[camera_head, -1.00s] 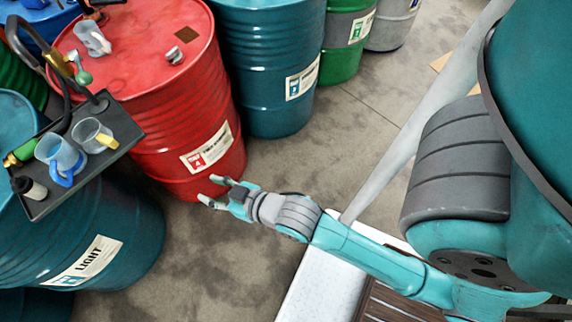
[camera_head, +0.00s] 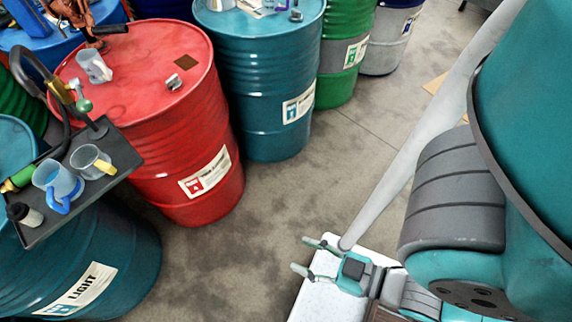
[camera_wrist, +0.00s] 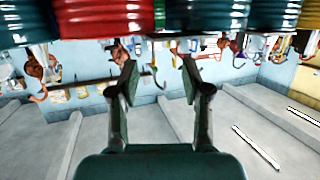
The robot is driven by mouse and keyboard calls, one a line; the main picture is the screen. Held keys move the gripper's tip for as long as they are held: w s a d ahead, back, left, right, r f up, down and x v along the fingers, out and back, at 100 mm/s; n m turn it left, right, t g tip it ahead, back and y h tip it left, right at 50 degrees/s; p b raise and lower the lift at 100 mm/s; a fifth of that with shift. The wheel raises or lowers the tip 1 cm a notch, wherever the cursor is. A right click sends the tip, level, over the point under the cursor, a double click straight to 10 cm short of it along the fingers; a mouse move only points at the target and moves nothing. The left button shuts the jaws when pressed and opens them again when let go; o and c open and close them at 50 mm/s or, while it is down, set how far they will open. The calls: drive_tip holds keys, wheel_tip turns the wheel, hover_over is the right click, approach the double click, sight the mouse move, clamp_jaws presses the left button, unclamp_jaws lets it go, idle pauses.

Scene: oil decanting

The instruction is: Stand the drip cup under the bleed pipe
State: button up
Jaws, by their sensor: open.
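I cannot tell for sure which vessel is the drip cup. A clear cup with a yellow handle (camera_head: 91,161) and a clear jug with a blue handle (camera_head: 57,184) stand on a dark tray (camera_head: 119,162). A small translucent cup (camera_head: 95,67) is on top of the red drum (camera_head: 190,125). A bent dark pipe (camera_head: 27,72) with brass and green fittings (camera_head: 83,104) rises by the tray; I cannot tell if it is the bleed pipe. My gripper (camera_head: 308,255) is open and empty, well right of the tray; its fingers also show in the wrist view (camera_wrist: 159,80).
Teal (camera_head: 268,90) and green (camera_head: 346,50) drums stand behind right. The floor (camera_head: 230,270) between drums and arm is clear.

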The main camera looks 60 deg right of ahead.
drive_tip(key=shift+w, duration=0.1)
drive_tip(key=t+y, duration=0.1)
drive_tip(key=t, duration=0.2)
approach(111, 168)
drive_tip(key=w, duration=0.1)
drive_tip(key=shift+n, duration=0.4)
drive_tip(key=shift+w+a+f, duration=0.1)
drive_tip(key=shift+w+a, duration=0.1)
drive_tip(key=shift+w, duration=2.45)
drive_tip(key=shift+w+a+f, duration=0.1)
drive_tip(key=shift+w+a, duration=0.1)
drive_tip(key=shift+w, duration=2.5)
clamp_jaws()
